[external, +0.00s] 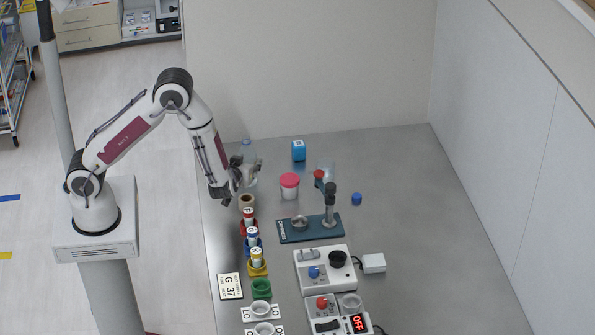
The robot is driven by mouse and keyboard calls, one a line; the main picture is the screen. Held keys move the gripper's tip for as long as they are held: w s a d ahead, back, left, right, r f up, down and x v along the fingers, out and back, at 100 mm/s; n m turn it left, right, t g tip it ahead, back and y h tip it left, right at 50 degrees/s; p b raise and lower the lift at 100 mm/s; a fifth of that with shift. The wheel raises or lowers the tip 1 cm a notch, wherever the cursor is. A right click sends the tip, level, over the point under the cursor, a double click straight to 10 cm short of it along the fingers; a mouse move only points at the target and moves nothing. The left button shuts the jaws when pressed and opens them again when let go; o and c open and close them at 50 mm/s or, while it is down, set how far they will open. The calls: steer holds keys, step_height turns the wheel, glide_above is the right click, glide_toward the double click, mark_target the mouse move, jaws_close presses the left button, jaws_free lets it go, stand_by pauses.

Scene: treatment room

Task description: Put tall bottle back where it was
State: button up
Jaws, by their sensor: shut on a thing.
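A tall, clear, bluish bottle (248,149) stands upright near the far left part of the grey table. My gripper (253,169) reaches it from the left and is shut on it around its middle. The fingers hide part of the bottle. I cannot tell whether its base touches the table.
To the right are a pink-lidded jar (290,186), a blue cube (298,150), a clear beaker (326,170) and a blue cap (357,199). A brown ring (247,201) and coloured holders with vials (249,222) stand nearer. A dark stand (310,229) is mid-table. The right side is clear.

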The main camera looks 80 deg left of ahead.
steer(key=shift+f, duration=0.15)
steer(key=o, duration=1.3)
steer(key=shift+c, duration=0.2)
steer(key=shift+v, duration=0.9)
steer(key=v, duration=1)
steer(key=shift+d, duration=0.15)
